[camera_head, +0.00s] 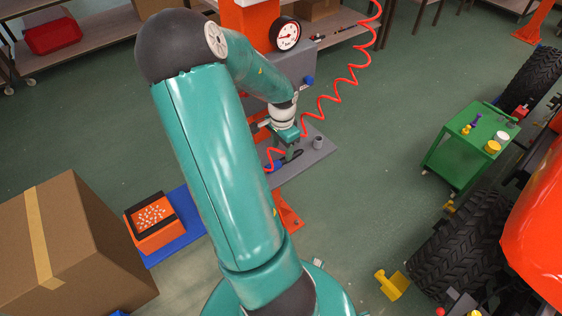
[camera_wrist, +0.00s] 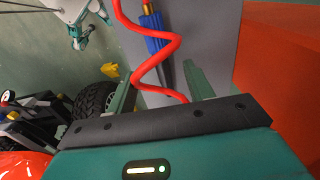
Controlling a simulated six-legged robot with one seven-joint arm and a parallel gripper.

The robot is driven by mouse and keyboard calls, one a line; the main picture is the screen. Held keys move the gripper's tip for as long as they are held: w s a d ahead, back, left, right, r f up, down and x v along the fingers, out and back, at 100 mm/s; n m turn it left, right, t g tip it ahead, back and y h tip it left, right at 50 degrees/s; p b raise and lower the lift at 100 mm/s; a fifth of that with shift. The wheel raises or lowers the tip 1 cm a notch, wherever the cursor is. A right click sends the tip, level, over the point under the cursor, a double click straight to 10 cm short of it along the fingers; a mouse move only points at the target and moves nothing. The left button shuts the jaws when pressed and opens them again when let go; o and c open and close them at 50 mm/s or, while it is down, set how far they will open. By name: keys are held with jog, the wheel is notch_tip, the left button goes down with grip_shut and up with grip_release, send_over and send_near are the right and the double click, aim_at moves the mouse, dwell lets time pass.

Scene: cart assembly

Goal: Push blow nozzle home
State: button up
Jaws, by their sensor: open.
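The blow nozzle (camera_wrist: 153,32) shows in the wrist view as a blue body with a brass fitting at its top end and a dark, thin part below. It lies against the grey shelf (camera_wrist: 208,35). In the head view its blue part (camera_head: 273,167) shows at the shelf's near left. My gripper (camera_wrist: 162,82) is open, its two green fingers apart, with nothing clamped between them. The red coiled hose (camera_wrist: 172,45) crosses in front of the nozzle and passes between the fingers. In the head view my gripper (camera_head: 290,153) is low over the shelf, and its fingertips are hard to make out.
A small grey cup (camera_head: 318,143) stands on the shelf right of my gripper. A pressure gauge (camera_head: 285,34) sits on the orange column behind. A green cart (camera_head: 462,150) and large tyres are at right. A cardboard box (camera_head: 65,245) and orange bin (camera_head: 152,221) are at left.

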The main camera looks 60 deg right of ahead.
aim_at(281, 160)
jog(key=shift+a+f, duration=0.15)
jog(key=shift+f, duration=2.6)
jog(key=shift+w, duration=0.1)
grip_shut()
jog(key=shift+r, duration=0.1)
jog(key=shift+r, duration=0.5)
notch_tip(281, 160, up, 2)
jog(key=shift+a+r, duration=0.15)
jog(key=shift+r, duration=0.1)
jog(key=s+a+r, duration=0.4)
jog(key=a+r, duration=0.5)
jog(key=a, duration=0.4)
jog(key=shift+s+r, duration=0.15)
jog(key=shift+s, duration=0.05)
